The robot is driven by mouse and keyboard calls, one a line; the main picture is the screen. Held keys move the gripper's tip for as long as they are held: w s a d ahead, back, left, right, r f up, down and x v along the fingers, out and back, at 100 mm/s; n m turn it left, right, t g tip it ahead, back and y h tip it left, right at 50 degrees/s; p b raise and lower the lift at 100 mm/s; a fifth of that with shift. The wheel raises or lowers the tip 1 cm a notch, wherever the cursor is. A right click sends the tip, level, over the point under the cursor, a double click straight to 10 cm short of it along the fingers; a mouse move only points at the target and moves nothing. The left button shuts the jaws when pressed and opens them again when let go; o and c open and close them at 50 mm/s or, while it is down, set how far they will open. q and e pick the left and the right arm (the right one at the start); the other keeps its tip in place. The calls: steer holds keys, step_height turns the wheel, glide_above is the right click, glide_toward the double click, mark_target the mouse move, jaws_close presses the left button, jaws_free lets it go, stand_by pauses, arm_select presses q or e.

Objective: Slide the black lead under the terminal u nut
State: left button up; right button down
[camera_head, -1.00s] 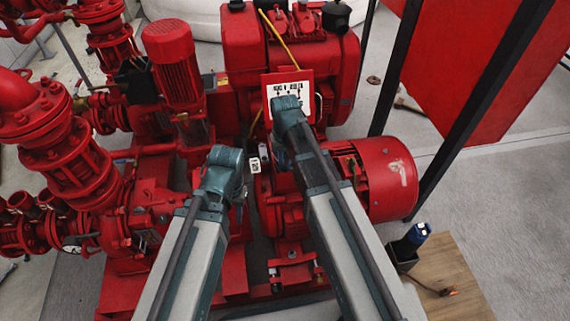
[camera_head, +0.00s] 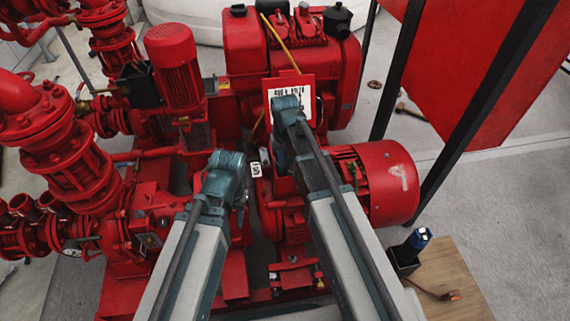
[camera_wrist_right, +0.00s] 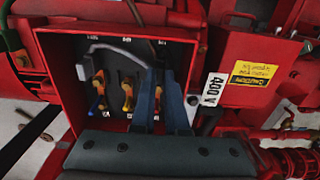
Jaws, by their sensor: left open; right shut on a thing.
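Inside stand several brass terminals, one (camera_wrist_right: 100,80) with a blue lead and one (camera_wrist_right: 127,92) with a yellow lead; I cannot read which is U. A pale grey-looking lead (camera_wrist_right: 118,46) arches across the top of the box towards my right gripper (camera_wrist_right: 160,85). That gripper is inside the box, shut on what seems to be the black lead, its end mostly hidden by the fingers. In the head view the right gripper is hidden behind its wrist. My left gripper (camera_head: 243,195) is open, low and left of it.
A red motor (camera_head: 375,180) stands right of my right arm, and a vertical red motor (camera_head: 175,65) at the left. A marked red panel (camera_head: 303,92) rises behind my right wrist. A wooden table (camera_head: 450,275) with a blue-topped tool (camera_head: 415,243) is at the lower right.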

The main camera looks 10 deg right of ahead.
steer(key=shift+w, duration=0.15)
steer(key=c, duration=0.5)
jaws_free()
steer(key=shift+c, duration=0.2)
steer(key=shift+r, duration=0.15)
step_height(320, 180, up, 3)
steer(key=p, duration=0.3)
steer(key=shift+a, duration=0.1)
step_height(320, 180, up, 6)
steer(key=p, duration=0.6)
